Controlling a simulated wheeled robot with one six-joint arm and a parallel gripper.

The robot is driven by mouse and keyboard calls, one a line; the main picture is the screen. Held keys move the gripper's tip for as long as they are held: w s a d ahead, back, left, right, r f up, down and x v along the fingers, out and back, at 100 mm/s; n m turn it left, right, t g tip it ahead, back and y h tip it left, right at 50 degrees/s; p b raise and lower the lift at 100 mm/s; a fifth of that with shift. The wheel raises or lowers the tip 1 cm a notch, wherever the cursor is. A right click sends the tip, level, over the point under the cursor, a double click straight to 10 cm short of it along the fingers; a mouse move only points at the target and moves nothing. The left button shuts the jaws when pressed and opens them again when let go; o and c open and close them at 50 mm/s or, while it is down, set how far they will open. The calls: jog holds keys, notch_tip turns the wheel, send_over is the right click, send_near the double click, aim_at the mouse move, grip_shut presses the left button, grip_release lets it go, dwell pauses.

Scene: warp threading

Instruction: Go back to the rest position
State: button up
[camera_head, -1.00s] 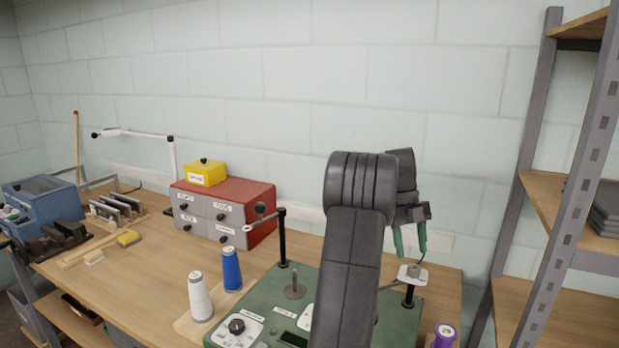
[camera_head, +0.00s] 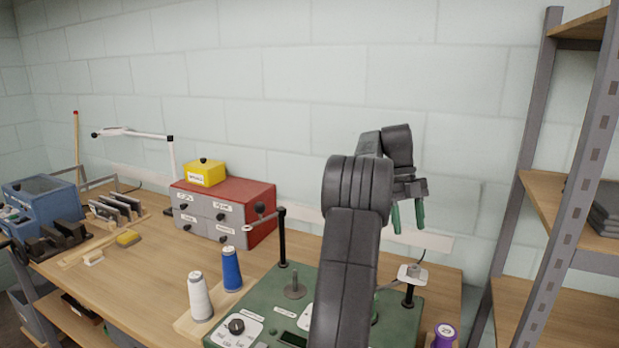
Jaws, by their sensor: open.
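My gripper (camera_head: 408,218) has green fingers that point down. It is open, with a gap between the fingers and nothing between them. It hangs in the air above the right part of the green machine (camera_head: 257,299), above and apart from the post with a pale plate (camera_head: 412,274). My dark arm rises through the middle of the picture and hides part of the machine.
On the wooden bench (camera_head: 145,281) stand a white spool (camera_head: 200,298), a blue spool (camera_head: 232,270) and a red-grey drawer box (camera_head: 222,212) with a yellow box (camera_head: 205,174) on top. A purple spool (camera_head: 444,336) is at the front right. Metal shelving (camera_head: 537,150) rises at the right.

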aim_at(413, 266)
jog(key=shift+n, duration=0.3)
jog(key=x, duration=1)
jog(key=shift+s+f, duration=0.2)
jog(key=shift+f, duration=0.1)
jog(key=n+h+b, duration=0.1)
jog(key=n+b, duration=0.1)
jog(key=shift+a+n+t, duration=0.15)
jog(key=shift+n+t, duration=0.15)
jog(key=n+b, duration=0.1)
jog(key=n, duration=0.1)
jog(key=n+t+h+b, duration=0.1)
jog(key=n, duration=0.2)
jog(key=shift+s+a+r+h, duration=0.1)
jog(key=shift+s+h, duration=0.1)
jog(key=shift+h, duration=0.1)
jog(key=n+t, duration=0.1)
jog(key=n, duration=0.1)
jog(key=n+t+b, duration=0.1)
jog(key=n, duration=0.1)
jog(key=shift+s+n+h, duration=0.2)
jog(key=shift+n+h, duration=0.1)
jog(key=shift+n, duration=0.1)
jog(key=shift+s+r+n+t, duration=0.1)
jog(key=shift+n+t, duration=0.6)
jog(key=shift+n, duration=0.9)
jog(key=shift+s+a, duration=0.1)
